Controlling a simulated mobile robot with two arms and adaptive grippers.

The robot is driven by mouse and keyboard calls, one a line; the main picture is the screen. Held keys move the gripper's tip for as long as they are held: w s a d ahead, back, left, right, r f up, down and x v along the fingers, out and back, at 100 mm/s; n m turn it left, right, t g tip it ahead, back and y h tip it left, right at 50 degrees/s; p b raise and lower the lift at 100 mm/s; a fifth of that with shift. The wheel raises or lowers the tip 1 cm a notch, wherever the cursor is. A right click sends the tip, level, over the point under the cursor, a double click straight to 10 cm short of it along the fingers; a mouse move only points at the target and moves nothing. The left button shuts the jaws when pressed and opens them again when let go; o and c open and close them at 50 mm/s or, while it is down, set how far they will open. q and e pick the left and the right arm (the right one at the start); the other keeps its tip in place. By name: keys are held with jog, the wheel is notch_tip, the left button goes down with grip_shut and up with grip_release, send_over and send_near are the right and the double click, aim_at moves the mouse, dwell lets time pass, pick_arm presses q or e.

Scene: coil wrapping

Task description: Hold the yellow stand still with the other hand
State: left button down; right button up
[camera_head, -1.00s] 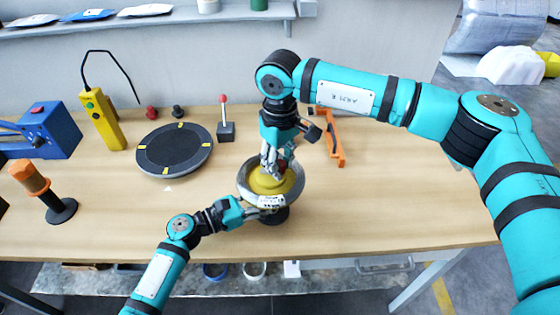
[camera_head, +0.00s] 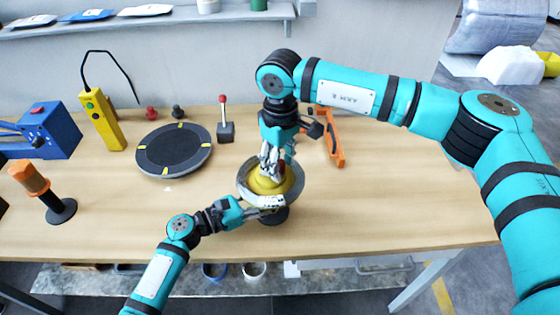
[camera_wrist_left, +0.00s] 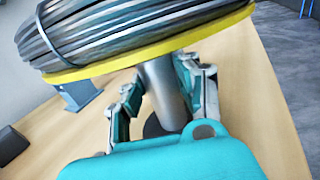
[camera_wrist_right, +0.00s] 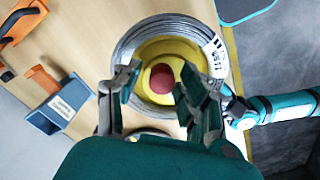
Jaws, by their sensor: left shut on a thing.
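The yellow stand (camera_head: 268,183) is upright on the table, with a grey wire coil (camera_head: 297,182) around its yellow centre. In the right wrist view the coil (camera_wrist_right: 127,48) rings the yellow hub (camera_wrist_right: 183,49), which has a red knob (camera_wrist_right: 161,78) on top. My left gripper (camera_head: 262,211) reaches under the coil from the left. In the left wrist view its fingers (camera_wrist_left: 160,88) are shut on the stand's grey post, below the yellow disc (camera_wrist_left: 150,57). My right gripper (camera_wrist_right: 158,85) is over the hub, its fingers apart on either side of the red knob, with nothing between them.
A round black turntable (camera_head: 174,150) and a small red-knobbed lever box (camera_head: 225,130) stand left of the coil. An orange tool (camera_head: 335,140) lies right of my right gripper. A yellow control box (camera_head: 103,120) stands further left. The table's right side is clear.

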aim_at(280, 162)
pick_arm(q)
jog(key=shift+f, duration=0.1)
pick_arm(e)
jog(key=shift+o, duration=0.3)
jog(key=shift+a, duration=0.1)
notch_tip(280, 162, up, 12)
dwell(0.4)
pick_arm(q)
jog(key=c, duration=0.9)
grip_release()
jog(key=shift+o, duration=0.2)
jog(key=shift+a, duration=0.15)
